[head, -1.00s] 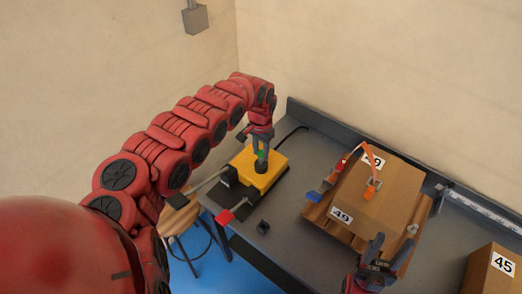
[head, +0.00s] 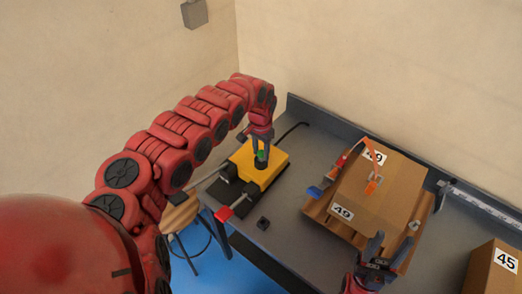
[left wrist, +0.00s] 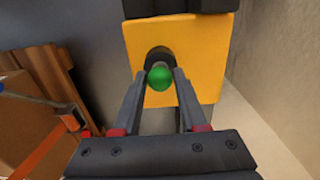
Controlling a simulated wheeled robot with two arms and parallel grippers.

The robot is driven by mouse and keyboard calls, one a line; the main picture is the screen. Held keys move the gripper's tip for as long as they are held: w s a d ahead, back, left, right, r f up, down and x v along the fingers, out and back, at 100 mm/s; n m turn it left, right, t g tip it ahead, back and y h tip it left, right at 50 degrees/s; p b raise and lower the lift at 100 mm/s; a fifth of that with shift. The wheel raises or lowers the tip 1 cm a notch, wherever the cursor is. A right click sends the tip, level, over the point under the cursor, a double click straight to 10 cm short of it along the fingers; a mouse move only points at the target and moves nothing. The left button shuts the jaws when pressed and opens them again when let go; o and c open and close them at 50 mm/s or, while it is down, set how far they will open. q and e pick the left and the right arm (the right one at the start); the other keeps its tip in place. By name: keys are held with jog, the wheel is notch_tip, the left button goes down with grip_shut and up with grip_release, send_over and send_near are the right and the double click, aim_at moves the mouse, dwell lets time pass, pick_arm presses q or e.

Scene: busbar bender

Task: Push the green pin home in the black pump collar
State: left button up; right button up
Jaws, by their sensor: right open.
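The green pin (head: 261,155) is upright at the black pump collar (left wrist: 158,56) on top of the yellow pump block (head: 245,163). In the left wrist view the pin's round green end (left wrist: 159,78) lies between my left fingertips, which meet it on both sides. My left gripper (head: 261,146) points down over the block and is shut on the pin. The fingers partly hide the collar, and how deep the pin sits cannot be seen. My right gripper (head: 374,246) is open and empty near the front of the bench, away from the pump.
A carton marked 49 (head: 385,190) lies on a wooden pallet (head: 318,212) to the right, with an orange strap. Another carton marked 45 (head: 492,272) stands at the lower right.

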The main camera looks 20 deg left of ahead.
aim_at(261, 151)
pick_arm(q)
jog(key=o, duration=0.4)
notch_tip(261, 151, up, 17)
jog(key=b, duration=0.5)
jog(key=shift+r, duration=0.2)
